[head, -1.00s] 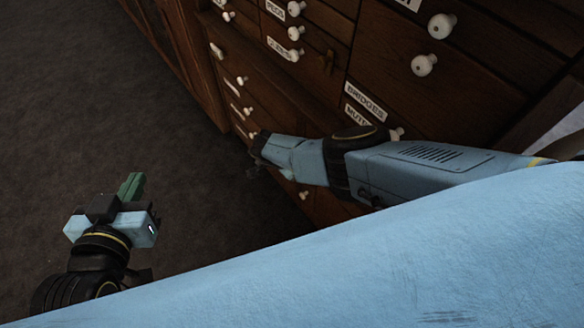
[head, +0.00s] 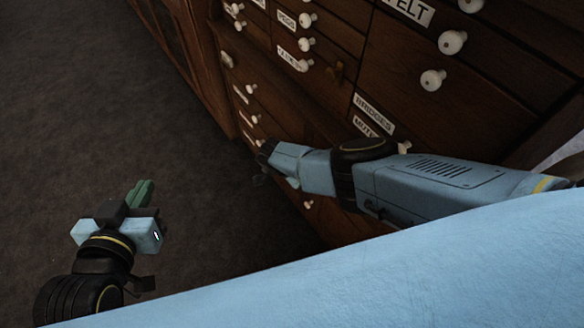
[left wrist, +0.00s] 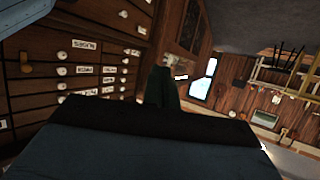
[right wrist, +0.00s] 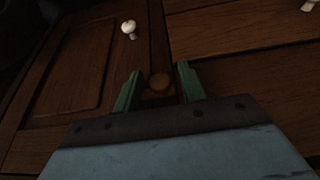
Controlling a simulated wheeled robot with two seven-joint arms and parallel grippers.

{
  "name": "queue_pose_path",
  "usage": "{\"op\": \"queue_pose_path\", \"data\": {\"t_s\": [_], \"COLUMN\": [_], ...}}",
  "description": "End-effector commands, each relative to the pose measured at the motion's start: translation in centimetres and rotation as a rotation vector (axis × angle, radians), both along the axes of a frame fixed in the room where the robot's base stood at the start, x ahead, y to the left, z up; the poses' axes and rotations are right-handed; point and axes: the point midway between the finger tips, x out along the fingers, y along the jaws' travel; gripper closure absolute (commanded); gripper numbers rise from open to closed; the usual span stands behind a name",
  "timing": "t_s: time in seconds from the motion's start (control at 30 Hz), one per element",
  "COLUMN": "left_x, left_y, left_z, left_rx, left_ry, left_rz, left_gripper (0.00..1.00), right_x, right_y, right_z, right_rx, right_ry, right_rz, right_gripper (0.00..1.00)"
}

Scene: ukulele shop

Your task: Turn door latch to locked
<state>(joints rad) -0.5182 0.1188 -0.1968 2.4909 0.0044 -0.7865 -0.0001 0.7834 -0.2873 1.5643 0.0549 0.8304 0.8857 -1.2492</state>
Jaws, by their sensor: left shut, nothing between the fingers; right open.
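No door latch can be made out for certain. My left gripper (head: 140,191) is shut and empty over the floor, apart from the cabinet.
A dark wooden cabinet (head: 420,110) with labelled drawers and several white knobs fills the right of the head view. A white knob (right wrist: 128,27) is above my right gripper's left finger. The dark floor (head: 60,120) is clear at left. A lit window (left wrist: 203,80) shows farther off.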

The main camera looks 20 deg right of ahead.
Motion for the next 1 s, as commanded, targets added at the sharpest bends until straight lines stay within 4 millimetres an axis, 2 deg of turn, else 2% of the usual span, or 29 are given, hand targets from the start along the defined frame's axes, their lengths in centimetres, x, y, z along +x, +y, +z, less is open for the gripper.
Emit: {"op": "queue_pose_path", "data": {"t_s": [0.17,0.37,0.8,1.0], "left_x": [-1.4,-4.1,-11.7,-11.0], "left_y": [0.9,2.3,6.1,7.0], "left_z": [-2.0,-4.7,-10.7,-14.2], "left_rx": [0.04,0.095,0.223,0.243], "left_ry": [0.148,0.366,0.873,0.883], "left_rz": [0.013,0.032,0.081,0.084], "left_gripper": [1.0,1.0,1.0,1.0], "right_x": [-0.1,-0.2,-0.6,-0.8], "right_y": [0.4,0.8,2.0,2.5], "right_z": [0.9,1.9,5.3,6.5], "right_rx": [0.001,0.001,0.0,-0.001], "right_ry": [0.001,0.0,0.0,0.0], "right_rz": [0.001,0.002,0.001,0.001], "right_gripper": [0.59,0.59,0.59,0.59]}}
